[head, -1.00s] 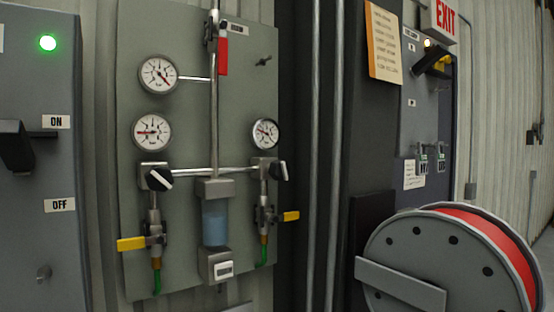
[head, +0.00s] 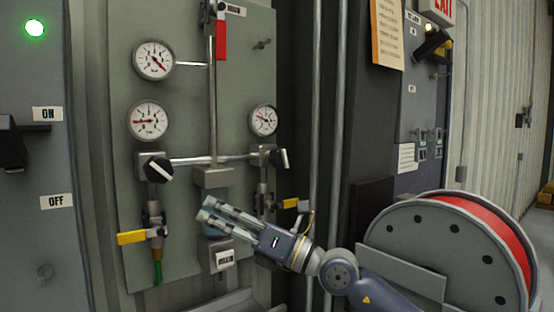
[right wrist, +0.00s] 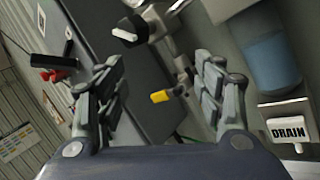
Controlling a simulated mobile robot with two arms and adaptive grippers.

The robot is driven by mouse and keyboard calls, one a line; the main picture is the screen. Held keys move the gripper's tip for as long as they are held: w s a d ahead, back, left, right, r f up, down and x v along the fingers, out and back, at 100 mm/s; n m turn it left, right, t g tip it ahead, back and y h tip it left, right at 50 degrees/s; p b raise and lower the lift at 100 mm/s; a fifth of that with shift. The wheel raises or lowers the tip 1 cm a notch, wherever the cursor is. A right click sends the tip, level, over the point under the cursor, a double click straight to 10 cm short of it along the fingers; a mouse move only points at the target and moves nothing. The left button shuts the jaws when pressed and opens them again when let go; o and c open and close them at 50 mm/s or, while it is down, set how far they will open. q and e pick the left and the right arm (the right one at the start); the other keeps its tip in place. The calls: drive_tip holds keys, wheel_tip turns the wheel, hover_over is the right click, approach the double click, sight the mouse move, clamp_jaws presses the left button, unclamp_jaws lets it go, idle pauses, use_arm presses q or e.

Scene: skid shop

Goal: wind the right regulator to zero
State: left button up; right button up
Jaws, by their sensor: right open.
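The right regulator (head: 279,158) is a black knob with a pale face, under the small right gauge (head: 263,120). The gauge's needle is too small to read surely. My right gripper (head: 206,208) is open and empty, in front of the clear bowl between the two regulators, lower and left of the right regulator. It points up-left, apart from the knob. In the right wrist view the open fingers (right wrist: 158,95) frame a yellow valve handle (right wrist: 162,96). The black knob there, left of the bowl, appears to be the left regulator (right wrist: 128,30). My left gripper is not in view.
The left regulator (head: 156,168) sits under a larger gauge (head: 148,120). Yellow valve handles (head: 131,238) stick out below, and a DRAIN block (head: 223,258) sits under the bowl. A hose reel (head: 440,245) stands right, close to my forearm. Vertical conduits (head: 316,110) run beside the panel.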

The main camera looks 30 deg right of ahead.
drive_tip(key=w+d+r+n+h, duration=0.2)
drive_tip(key=d+r+h, duration=0.3)
drive_tip(key=d, duration=0.4)
drive_tip(key=m+t+h, duration=0.1)
drive_tip(key=m+h, duration=0.1)
drive_tip(key=h, duration=0.5)
approach(284, 160)
drive_tip(key=w, duration=0.2)
drive_tip(key=w+p, duration=0.3)
drive_tip(key=w, duration=0.1)
drive_tip(key=w+p, duration=0.3)
drive_tip(key=w, duration=0.2)
drive_tip(key=shift+a+r+p, duration=0.15)
drive_tip(key=shift+r+p, duration=0.05)
drive_tip(key=shift+p, duration=0.1)
drive_tip(key=shift+w+a+f+p, duration=0.15)
drive_tip(key=shift+w+p, duration=0.25)
drive_tip(key=shift+w, duration=0.55)
drive_tip(key=shift+f, duration=0.1)
drive_tip(key=shift+s, duration=0.1)
drive_tip(key=c, duration=1.1)
